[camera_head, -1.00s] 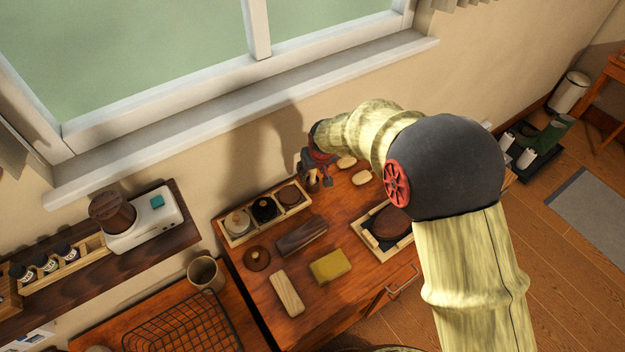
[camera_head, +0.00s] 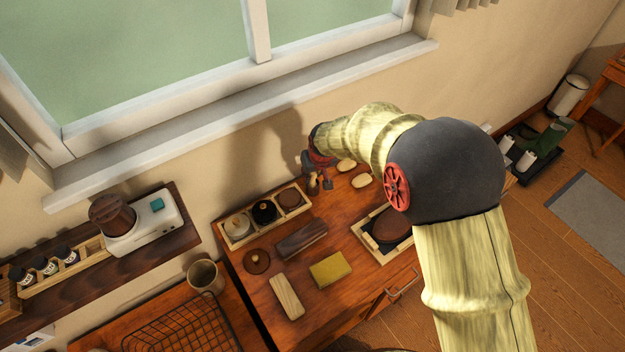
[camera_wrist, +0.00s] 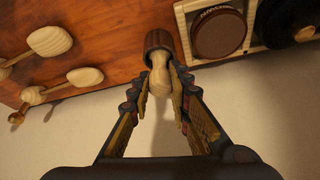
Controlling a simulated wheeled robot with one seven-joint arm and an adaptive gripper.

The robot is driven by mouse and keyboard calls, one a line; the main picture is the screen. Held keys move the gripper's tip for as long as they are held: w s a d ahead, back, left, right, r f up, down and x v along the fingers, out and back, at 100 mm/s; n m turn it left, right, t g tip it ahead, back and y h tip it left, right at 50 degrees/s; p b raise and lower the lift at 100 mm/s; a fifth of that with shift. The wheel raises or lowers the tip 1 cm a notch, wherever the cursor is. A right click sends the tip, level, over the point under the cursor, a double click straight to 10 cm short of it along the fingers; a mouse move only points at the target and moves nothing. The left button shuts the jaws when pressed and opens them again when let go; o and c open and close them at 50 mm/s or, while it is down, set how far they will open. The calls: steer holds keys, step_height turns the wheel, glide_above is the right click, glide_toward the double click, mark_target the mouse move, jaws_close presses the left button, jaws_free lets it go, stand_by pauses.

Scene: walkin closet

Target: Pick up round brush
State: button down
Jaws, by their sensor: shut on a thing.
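The round brush has a pale wooden knob handle (camera_wrist: 159,82) and a dark brown round body (camera_wrist: 160,41). In the wrist view my gripper (camera_wrist: 160,76) has a finger on each side of the knob and is shut on it. The dark body points away from the palm. In the head view my gripper (camera_head: 319,182) is at the back of the wooden table, near the wall, and only a small part of the brush (camera_head: 313,187) shows below it. I cannot tell whether the brush touches the table.
A dark brush (camera_head: 301,239), a yellow block (camera_head: 330,268) and a framed tray (camera_head: 364,237) lie nearer the front.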

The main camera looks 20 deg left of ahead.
steer(key=shift+r, duration=0.1)
step_height(320, 180, up, 10)
steer(key=shift+f+p, duration=0.1)
steer(key=shift+p, duration=0.7)
